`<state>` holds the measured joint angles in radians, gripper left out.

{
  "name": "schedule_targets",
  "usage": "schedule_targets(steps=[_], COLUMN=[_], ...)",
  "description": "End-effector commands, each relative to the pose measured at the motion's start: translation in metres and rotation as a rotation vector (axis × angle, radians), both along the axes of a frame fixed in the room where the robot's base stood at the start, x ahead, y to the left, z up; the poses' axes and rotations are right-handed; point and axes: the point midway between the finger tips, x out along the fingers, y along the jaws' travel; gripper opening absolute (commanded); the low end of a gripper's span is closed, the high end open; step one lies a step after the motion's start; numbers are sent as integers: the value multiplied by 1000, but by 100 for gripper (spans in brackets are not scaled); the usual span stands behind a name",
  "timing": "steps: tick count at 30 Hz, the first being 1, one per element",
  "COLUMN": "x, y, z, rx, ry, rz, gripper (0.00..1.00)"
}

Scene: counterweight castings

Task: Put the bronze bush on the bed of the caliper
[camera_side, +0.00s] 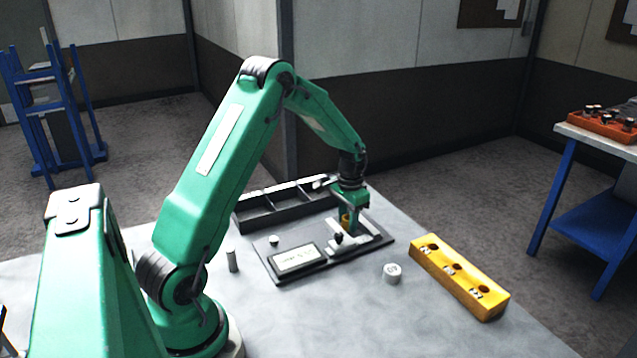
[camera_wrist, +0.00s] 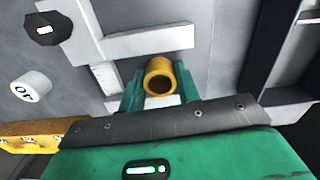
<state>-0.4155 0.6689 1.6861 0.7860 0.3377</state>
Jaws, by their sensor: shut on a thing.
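The bronze bush (camera_side: 344,218) is a short golden tube between the fingers of my gripper (camera_side: 347,224). In the wrist view the bush (camera_wrist: 160,65) shows its open end, with a green finger of my gripper (camera_wrist: 160,84) on each side. My gripper is shut on it. The caliper (camera_side: 373,238) has light grey bars and a dark knob, and lies on a dark base plate with a display. In the wrist view the bush overlaps the edge of a caliper bar (camera_wrist: 150,41). I cannot tell whether its lower end touches the caliper.
A white marked cylinder (camera_side: 393,274) and a yellow block with holes (camera_side: 460,278) stand right of the base plate. A dark divided tray (camera_side: 262,220) lies behind. A small grey cylinder (camera_side: 232,261) stands left. The front table is clear.

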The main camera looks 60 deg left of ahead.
Motion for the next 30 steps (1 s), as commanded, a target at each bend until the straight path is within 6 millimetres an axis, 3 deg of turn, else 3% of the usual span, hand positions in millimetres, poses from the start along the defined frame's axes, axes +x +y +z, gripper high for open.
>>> schedule_targets(steps=[3,4,6,7,20,30], x=[0,0,0,0,0,1], y=[0,0,0,0,0,0], z=[-3,-2,-2,-2,2,39], rx=[0,0,0,0,0,1], ry=[0,0,0,0,0,-4], rz=[0,0,0,0,0,0], gripper=[7,38,52,54,54,54])
